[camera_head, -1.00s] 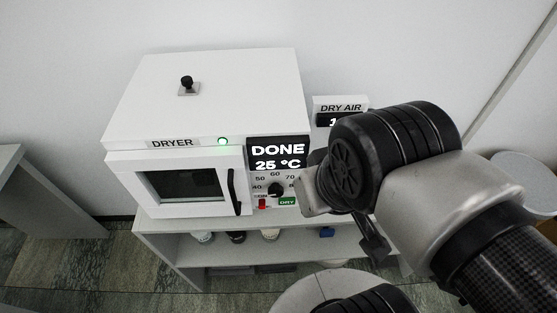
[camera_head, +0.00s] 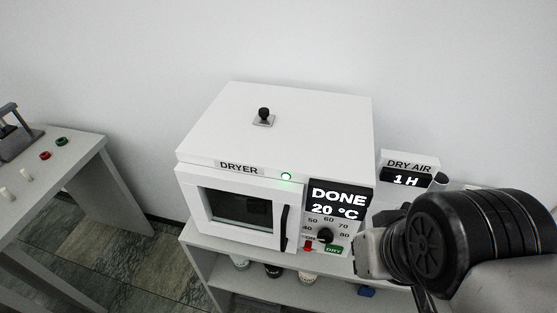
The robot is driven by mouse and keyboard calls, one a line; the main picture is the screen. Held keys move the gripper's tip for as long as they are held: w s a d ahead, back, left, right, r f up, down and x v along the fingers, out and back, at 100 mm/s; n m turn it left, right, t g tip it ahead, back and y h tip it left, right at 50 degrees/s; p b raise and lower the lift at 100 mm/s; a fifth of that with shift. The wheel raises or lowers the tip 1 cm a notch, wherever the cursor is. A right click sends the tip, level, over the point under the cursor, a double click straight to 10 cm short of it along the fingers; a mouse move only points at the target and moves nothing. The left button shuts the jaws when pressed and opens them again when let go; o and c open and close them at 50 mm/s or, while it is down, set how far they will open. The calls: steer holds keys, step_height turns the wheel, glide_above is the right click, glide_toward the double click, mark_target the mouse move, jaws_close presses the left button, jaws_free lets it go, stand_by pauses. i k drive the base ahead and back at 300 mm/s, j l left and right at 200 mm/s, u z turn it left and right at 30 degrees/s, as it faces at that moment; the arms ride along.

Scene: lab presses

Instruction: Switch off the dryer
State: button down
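The white dryer (camera_head: 238,190) stands on a shelf unit, with its door closed and a green light (camera_head: 286,176) lit. Its display (camera_head: 336,199) reads DONE and 20 °C. Below the display are a black dial (camera_head: 325,236) with temperature marks, a small red switch (camera_head: 308,246) and a green DRY button (camera_head: 333,250). My gripper (camera_head: 368,252) is just right of the control panel, mostly hidden behind my wrist. Its fingers are not clear enough to tell whether they are open or shut, and I cannot tell whether it touches the dryer.
A DRY AIR box (camera_head: 408,170) showing 1 H stands right of the dryer. The shelf unit (camera_head: 222,272) holds several small containers below. A table (camera_head: 62,170) at the left carries red and green buttons and a grey device. Floor shows between table and shelf.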

mark_target(308, 247)
steer(key=k+j, duration=0.2)
steer(key=j, duration=0.15)
steer(key=k+j, duration=0.2)
steer(key=j, duration=0.15)
steer(key=k+j, duration=0.2)
steer(key=j, duration=0.15)
